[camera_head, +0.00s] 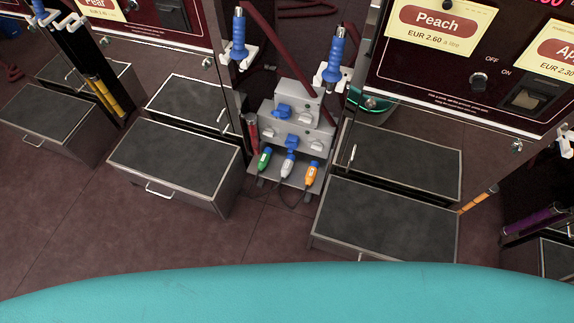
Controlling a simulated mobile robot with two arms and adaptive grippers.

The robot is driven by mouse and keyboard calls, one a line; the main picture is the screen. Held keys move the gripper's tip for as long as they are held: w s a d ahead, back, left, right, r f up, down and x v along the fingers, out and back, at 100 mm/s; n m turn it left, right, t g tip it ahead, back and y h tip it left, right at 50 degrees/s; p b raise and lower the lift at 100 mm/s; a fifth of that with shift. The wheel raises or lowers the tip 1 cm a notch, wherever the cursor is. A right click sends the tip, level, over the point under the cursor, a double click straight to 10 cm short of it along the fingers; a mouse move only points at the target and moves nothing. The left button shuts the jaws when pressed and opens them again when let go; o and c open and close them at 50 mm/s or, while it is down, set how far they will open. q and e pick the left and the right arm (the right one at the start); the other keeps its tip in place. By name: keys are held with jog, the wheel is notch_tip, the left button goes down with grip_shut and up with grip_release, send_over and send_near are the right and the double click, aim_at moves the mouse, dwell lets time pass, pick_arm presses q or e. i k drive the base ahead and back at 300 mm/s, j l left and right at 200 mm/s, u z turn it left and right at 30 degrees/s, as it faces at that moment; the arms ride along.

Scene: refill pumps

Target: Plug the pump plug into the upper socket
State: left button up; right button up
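A grey stepped socket box (314,133) stands low between two pump cabinets in the middle of the view. Its upper tier has a blue socket (283,110), and its lower tier has another blue socket (292,141). A grey knob sits to the right of each. Below them, a green plug (264,158), a grey-white plug with a blue tip (289,162) and an orange plug (312,173) rest side by side on a ledge, with dark cables hanging down. I cannot tell which is the pump plug. Neither of my grippers is in view.
Blue-handled nozzles (239,38) and (334,57) hang in white holders above the box, with red hoses. Dark-topped metal steps (175,160) and (388,218) flank it. A Peach price sign (437,22) is at upper right. The tiled floor (265,225) between the steps is clear.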

aim_at(285, 171)
jog(key=j+z, duration=0.4)
jog(key=j, duration=0.75)
jog(key=j+z, duration=0.4)
jog(key=j, duration=0.7)
jog(key=k, duration=0.05)
